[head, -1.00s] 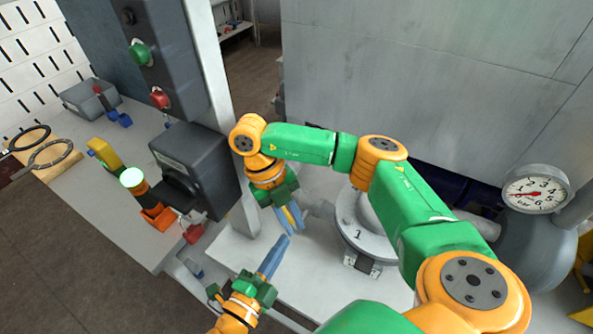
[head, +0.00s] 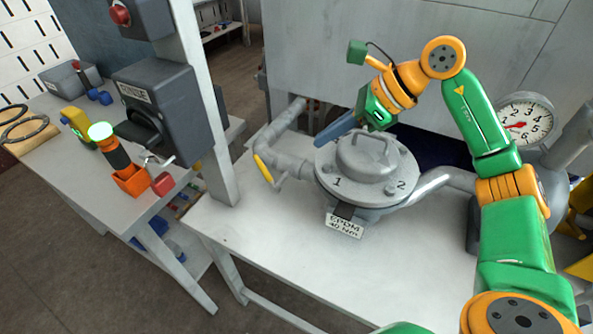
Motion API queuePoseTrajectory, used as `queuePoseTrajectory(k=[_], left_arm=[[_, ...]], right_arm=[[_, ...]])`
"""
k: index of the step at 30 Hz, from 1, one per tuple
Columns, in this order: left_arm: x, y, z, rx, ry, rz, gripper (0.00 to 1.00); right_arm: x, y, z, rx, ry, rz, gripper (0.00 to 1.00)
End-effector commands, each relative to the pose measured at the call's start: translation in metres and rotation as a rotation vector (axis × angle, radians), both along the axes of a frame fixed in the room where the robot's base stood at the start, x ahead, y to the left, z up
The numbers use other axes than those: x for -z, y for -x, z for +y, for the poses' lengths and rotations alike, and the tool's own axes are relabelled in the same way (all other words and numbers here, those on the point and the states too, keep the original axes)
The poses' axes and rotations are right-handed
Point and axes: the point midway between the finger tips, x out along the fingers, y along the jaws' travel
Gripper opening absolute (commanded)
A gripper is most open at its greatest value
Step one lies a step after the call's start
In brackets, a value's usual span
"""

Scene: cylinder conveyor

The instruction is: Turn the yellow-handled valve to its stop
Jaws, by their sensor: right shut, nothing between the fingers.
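The yellow-handled valve (head: 264,169) sits on the grey pipe at the left of the round lidded vessel. Its yellow handle slants from upper left to lower right in the picture, and nothing touches it. My right gripper (head: 324,136) is above the far left edge of the vessel's lid, to the right of the handle and apart from it. Its blue-grey fingers are shut and empty, pointing down and left. My left gripper is out of view.
The vessel (head: 378,168) has a lid handle, marks 1 and 2 and a label (head: 345,226). A pressure gauge (head: 525,120) is at right. A grey post (head: 205,110) stands left of the valve. The front of the white table (head: 290,245) is clear.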

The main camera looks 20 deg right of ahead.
Motion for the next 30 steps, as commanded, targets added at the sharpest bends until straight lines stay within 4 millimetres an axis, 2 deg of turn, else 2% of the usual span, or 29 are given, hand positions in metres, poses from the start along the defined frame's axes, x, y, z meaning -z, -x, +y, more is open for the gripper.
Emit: queuePoseTrajectory(k=[5, 15, 22, 30], left_arm=[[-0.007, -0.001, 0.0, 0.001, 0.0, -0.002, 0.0], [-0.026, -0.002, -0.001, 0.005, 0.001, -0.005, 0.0], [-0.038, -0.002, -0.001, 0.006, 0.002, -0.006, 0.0], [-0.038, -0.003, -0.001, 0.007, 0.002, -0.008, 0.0]], right_arm=[[0.019, -0.011, 0.016, -0.005, -0.001, 0.005, 0.0], [0.071, -0.042, 0.054, -0.002, -0.004, 0.006, 0.0], [0.086, -0.06, 0.074, -0.001, -0.002, 0.006, 0.0], [0.091, -0.063, 0.077, 0.0, 0.0, 0.005, 0.0]])
